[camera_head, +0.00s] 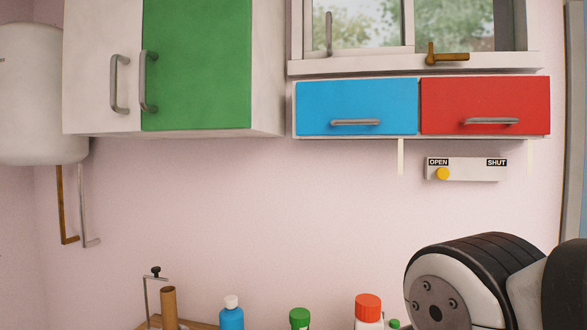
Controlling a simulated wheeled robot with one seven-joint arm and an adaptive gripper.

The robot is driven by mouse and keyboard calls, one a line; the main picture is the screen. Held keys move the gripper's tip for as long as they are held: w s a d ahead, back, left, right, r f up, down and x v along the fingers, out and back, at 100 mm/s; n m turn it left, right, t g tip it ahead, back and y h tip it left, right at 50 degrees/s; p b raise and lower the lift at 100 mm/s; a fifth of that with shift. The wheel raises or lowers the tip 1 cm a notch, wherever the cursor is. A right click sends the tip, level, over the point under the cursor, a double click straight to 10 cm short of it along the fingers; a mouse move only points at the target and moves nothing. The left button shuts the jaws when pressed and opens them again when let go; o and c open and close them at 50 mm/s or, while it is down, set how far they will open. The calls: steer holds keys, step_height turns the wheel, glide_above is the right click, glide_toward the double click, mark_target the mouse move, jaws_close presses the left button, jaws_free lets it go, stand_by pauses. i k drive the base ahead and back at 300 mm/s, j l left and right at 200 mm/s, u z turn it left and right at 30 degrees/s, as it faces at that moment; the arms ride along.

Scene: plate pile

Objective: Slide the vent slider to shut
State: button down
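The vent slider panel (466,174) is a pale rectangular plate on the wall below the red drawer. It has a black OPEN label (438,162) at its left end and a black SHUT label (496,163) at its right end. The round yellow slider knob (443,174) sits at the left, just below OPEN. My gripper is not in this view. Only a part of my arm shows at the lower right, and it appears below the panel in the picture.
A blue drawer (352,107) and a red drawer (485,105) hang above the panel, under a window. A green cabinet door (197,65) is at the left. Bottles, including a blue one (231,317), stand at the bottom edge. The wall left of the panel is bare.

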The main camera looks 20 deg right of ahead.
mark_target(442, 174)
steer(key=z, duration=1)
